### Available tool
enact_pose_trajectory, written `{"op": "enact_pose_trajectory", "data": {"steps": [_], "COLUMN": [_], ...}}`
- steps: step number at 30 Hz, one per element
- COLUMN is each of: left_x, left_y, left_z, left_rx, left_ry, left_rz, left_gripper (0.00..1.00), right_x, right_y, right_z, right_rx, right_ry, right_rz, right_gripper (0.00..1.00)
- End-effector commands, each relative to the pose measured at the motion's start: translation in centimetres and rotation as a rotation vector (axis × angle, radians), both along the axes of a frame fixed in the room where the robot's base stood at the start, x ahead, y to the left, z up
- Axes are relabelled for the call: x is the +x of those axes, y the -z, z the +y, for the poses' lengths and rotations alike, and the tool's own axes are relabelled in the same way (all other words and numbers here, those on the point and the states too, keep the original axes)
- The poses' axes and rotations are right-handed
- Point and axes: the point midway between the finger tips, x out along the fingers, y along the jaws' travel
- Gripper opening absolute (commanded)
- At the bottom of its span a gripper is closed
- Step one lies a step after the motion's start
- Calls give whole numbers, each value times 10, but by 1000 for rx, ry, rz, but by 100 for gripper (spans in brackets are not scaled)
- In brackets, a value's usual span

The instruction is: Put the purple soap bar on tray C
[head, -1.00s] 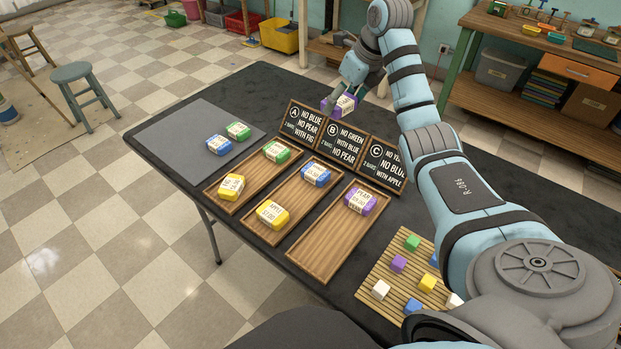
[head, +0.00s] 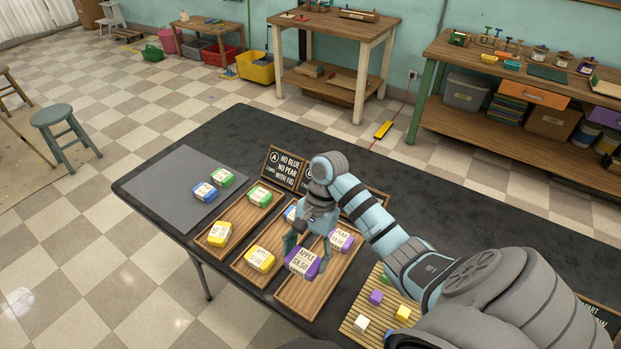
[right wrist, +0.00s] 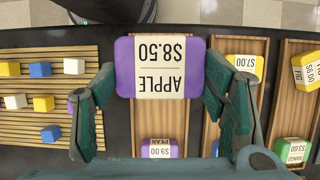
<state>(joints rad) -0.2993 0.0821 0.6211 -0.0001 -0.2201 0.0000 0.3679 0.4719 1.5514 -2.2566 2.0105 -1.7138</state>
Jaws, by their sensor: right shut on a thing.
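A purple soap bar (head: 302,264) labelled APPLE $8.50 is in my right gripper (head: 306,254), over the front half of tray C (head: 295,299), the rightmost wooden tray. In the right wrist view the bar (right wrist: 160,85) sits between the two green fingers (right wrist: 160,92), label towards the camera. I cannot tell whether it touches the tray. A second purple bar (head: 341,240) labelled PEAR lies at the back of tray C; it also shows in the right wrist view (right wrist: 158,149). My right arm hides most of the B and C signs. My left gripper is not in view.
Left of tray C, the middle tray holds a yellow bar (head: 260,258) and a blue bar (head: 290,213). The left tray holds a yellow bar (head: 219,234) and a green bar (head: 260,196). A slatted mat (head: 352,324) with small cubes is to the right.

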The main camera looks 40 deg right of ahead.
Motion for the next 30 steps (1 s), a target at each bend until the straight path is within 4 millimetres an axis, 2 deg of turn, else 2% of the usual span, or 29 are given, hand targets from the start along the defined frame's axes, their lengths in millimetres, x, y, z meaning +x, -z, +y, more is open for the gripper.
{"op": "enact_pose_trajectory", "data": {"steps": [1, 4, 7, 12, 17, 28, 29, 30], "left_x": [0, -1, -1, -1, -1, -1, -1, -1], "left_y": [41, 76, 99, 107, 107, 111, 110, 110], "left_z": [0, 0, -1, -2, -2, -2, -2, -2], "left_rx": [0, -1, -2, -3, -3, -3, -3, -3], "left_ry": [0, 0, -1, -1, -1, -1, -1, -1], "left_rz": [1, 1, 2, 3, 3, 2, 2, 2], "left_gripper": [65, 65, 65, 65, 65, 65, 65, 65], "right_x": [0, 0, 1, 0, 0, 1, 1, 1], "right_y": [41, 76, 98, 118, 141, 145, 145, 144], "right_z": [0, 0, 0, 0, 0, 0, 0, 0], "right_rx": [0, 0, 0, 1, 1, -1, -1, -1], "right_ry": [1, 1, 1, 2, 3, 2, 3, 3], "right_rz": [0, -1, -1, 1, 1, 0, 0, 0], "right_gripper": [35, 35, 35, 35, 35, 35, 69, 76]}}
